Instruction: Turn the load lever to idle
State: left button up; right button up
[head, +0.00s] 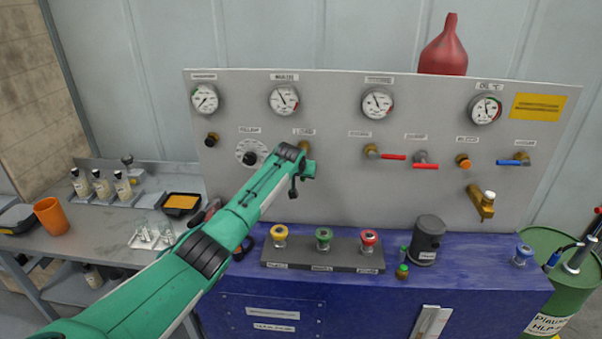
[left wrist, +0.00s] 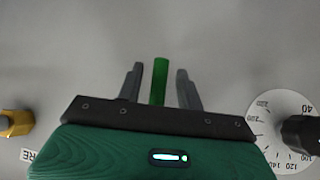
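The load lever's handle is a green bar (left wrist: 160,80) in the left wrist view. It stands between the two fingers of my left gripper (left wrist: 160,88), with a gap on each side. The gripper is open around it and seems not to touch it. In the head view my left gripper (head: 302,168) is in front of the panel, just below the label over the lever. A bit of brass lever hub (head: 305,145) shows above the gripper; the handle is hidden there. I cannot read the lever's position marks. My right gripper is not in view.
A dial with a black knob (head: 249,153) is left of the lever, and a red-handled valve (head: 386,155) is to its right. Gauges (head: 283,100) line the panel top. Yellow, green and red knobs (head: 323,238) stand on the blue bench below.

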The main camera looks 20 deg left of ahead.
pick_arm(q)
jog(key=shift+s+r, duration=0.1)
jog(key=b+v, duration=0.4)
jog(key=v, duration=0.9)
jog(key=shift+s+r, duration=0.15)
